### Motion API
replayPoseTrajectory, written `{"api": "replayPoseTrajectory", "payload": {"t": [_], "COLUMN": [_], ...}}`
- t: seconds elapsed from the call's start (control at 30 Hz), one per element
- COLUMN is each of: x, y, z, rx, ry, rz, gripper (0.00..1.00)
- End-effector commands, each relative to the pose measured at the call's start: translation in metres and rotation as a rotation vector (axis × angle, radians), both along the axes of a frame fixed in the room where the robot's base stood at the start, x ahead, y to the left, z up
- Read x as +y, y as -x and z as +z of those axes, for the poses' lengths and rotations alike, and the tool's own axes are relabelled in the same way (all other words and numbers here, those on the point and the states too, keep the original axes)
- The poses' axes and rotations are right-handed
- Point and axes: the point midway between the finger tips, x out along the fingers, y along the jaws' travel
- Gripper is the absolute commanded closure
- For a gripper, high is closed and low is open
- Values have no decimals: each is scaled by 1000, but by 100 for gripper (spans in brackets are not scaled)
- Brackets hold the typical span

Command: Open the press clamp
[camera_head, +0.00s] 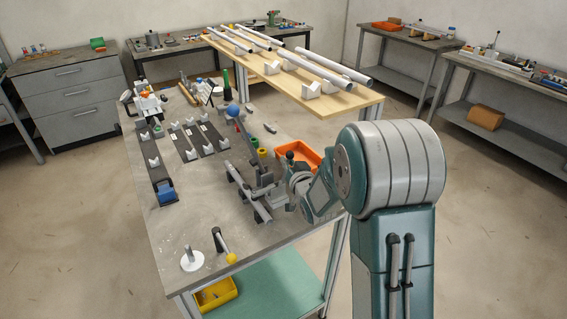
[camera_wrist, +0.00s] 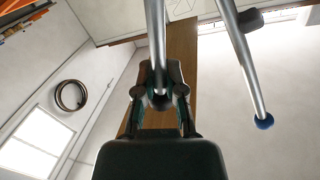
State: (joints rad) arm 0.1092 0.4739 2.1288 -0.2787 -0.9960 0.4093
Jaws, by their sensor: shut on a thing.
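The clamp fixture (camera_head: 258,203), a dark grey metal assembly with bars and an upright block, stands on the grey workbench near its right edge. My gripper (camera_head: 284,191) is at its right side, partly hidden by my own arm in the head view. In the wrist view my gripper (camera_wrist: 158,98) is shut on a grey metal bar (camera_wrist: 156,35), which runs upward out of the picture. I cannot tell whether this bar is the press clamp's handle. A second grey rod with a blue ball end (camera_wrist: 264,122) is to its right, apart from the fingers; a blue ball (camera_head: 231,110) also shows in the head view.
The workbench (camera_head: 185,225) holds rails with white V-blocks (camera_head: 187,140) at left. An orange tray (camera_head: 310,158) lies behind my wrist. A wooden table (camera_head: 345,103) with pipes stands behind.

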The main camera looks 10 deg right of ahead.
Motion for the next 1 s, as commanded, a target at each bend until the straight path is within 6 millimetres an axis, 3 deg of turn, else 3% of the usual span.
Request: {"api": "replayPoseTrajectory", "payload": {"t": [0.5,1.0], "x": [-35,-53], "y": [-11,-17], "z": [-21,-49], "rx": [153,278], "ry": [-465,-856], "rz": [-2,-2], "gripper": [100,100]}}
